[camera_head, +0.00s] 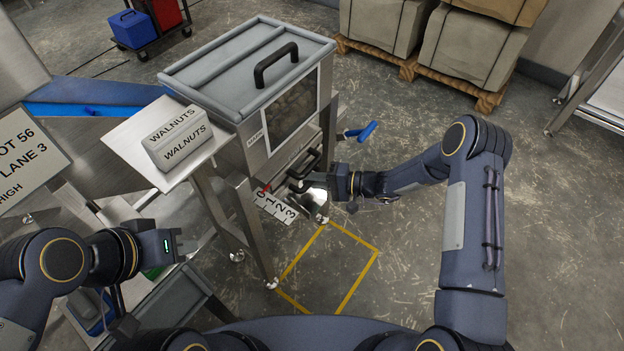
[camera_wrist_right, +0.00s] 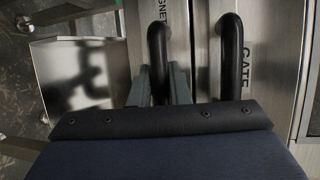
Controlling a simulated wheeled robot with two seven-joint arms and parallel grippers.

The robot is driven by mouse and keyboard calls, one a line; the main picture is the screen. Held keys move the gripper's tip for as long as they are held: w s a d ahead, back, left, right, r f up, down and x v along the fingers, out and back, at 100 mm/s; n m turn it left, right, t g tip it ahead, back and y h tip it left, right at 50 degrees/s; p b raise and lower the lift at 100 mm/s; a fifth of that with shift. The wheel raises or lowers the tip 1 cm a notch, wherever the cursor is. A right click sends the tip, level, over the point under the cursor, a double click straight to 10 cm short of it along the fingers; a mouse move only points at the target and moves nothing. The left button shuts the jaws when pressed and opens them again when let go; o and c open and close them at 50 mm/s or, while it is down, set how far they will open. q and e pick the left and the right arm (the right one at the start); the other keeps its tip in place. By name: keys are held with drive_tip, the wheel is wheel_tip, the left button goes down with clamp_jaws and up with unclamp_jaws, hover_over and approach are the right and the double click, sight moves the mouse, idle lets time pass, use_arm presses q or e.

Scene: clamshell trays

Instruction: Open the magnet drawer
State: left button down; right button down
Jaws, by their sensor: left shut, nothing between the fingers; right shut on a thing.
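The magnet drawer (camera_wrist_right: 183,30) is a steel front with a partly hidden label ending in "GNET" in the right wrist view. Its black bar handle (camera_wrist_right: 159,45) is between the fingers of my right gripper (camera_wrist_right: 160,85), which is shut on it. In the head view my right gripper (camera_head: 318,182) is at the front of the steel hopper housing (camera_head: 262,150), low on its right side. My left gripper (camera_head: 178,245) is shut and empty at lower left, away from the housing. How far the drawer is pulled out I cannot tell.
A second black handle (camera_wrist_right: 232,50) labelled GATE is close beside the gripped one. A 0–3 scale plate (camera_head: 275,206) sticks out below. A blue lever (camera_head: 366,131) is behind. A WALNUTS block (camera_head: 178,140) stands on a side shelf. The yellow-taped floor square (camera_head: 330,265) is clear.

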drive_tip(key=s+d+b, duration=0.2)
drive_tip(key=s+d, duration=0.7)
drive_tip(key=d, duration=0.4)
drive_tip(key=shift+s+d, duration=0.15)
drive_tip(key=shift+s, duration=0.25)
drive_tip(key=c, duration=1.6)
unclamp_jaws()
drive_tip(key=shift+c, duration=0.2)
drive_tip(key=v, duration=0.8)
drive_tip(key=shift+p, duration=0.3)
